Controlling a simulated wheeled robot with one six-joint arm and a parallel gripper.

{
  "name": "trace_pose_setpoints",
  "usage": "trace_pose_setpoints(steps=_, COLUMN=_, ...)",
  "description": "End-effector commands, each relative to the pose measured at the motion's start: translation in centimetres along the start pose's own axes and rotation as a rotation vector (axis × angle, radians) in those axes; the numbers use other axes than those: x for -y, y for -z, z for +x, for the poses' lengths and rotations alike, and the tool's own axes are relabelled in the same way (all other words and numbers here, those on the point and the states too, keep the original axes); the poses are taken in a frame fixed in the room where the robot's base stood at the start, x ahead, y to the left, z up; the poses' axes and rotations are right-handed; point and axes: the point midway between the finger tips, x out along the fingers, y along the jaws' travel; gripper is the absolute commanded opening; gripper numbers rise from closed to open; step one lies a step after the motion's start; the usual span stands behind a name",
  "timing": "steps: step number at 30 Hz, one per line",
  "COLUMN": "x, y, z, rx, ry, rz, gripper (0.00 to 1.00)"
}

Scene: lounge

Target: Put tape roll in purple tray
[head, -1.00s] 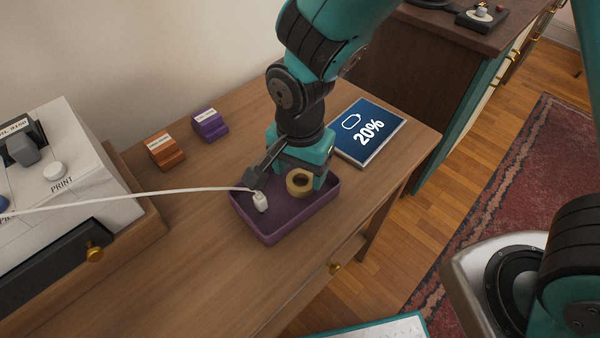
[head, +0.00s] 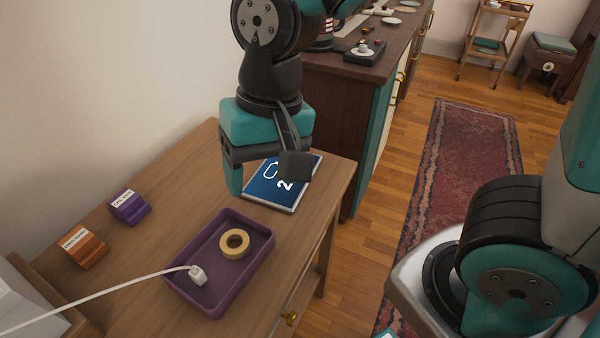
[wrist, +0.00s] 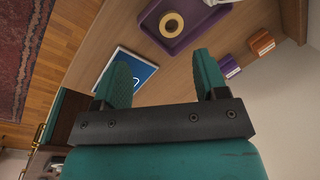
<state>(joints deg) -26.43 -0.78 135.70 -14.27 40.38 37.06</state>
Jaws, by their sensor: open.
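The tan tape roll (head: 234,254) lies flat inside the purple tray (head: 182,252), toward its far right part. A white plug (head: 198,274) on a white cable is also in the tray, nearer its front left. In the wrist view the tape roll (wrist: 171,25) and the purple tray (wrist: 148,24) show beyond the fingertips. My gripper (wrist: 160,72) is open with nothing between its fingers.
An orange block (head: 84,247) and a purple block (head: 129,207) stand at the left. A dark cabinet (head: 335,120) stands beyond the table.

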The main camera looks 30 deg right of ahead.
Motion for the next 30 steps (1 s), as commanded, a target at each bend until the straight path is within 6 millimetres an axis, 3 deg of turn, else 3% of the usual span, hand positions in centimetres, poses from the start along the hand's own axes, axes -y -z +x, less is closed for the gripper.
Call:
trace_pose_setpoints(steps=3, x=-1.6, y=-3.1, z=-2.3, rx=-0.027, ry=0.086, rz=-0.296, gripper=0.66)
trace_pose_setpoints(steps=9, x=-2.3, y=-6.2, z=-3.5, rx=-0.07, ry=0.149, rz=-0.6, gripper=0.66)
trace_pose_setpoints(steps=20, x=-2.2, y=-6.5, z=-3.8, rx=-0.074, ry=0.154, rz=-0.639, gripper=0.66)
trace_pose_setpoints(steps=23, x=-2.0, y=-6.5, z=-5.1, rx=-0.074, ry=0.154, rz=-0.638, gripper=0.66)
trace_pose_setpoints(steps=30, x=-0.8, y=-6.7, z=-11.3, rx=-0.074, ry=0.154, rz=-0.638, gripper=0.66)
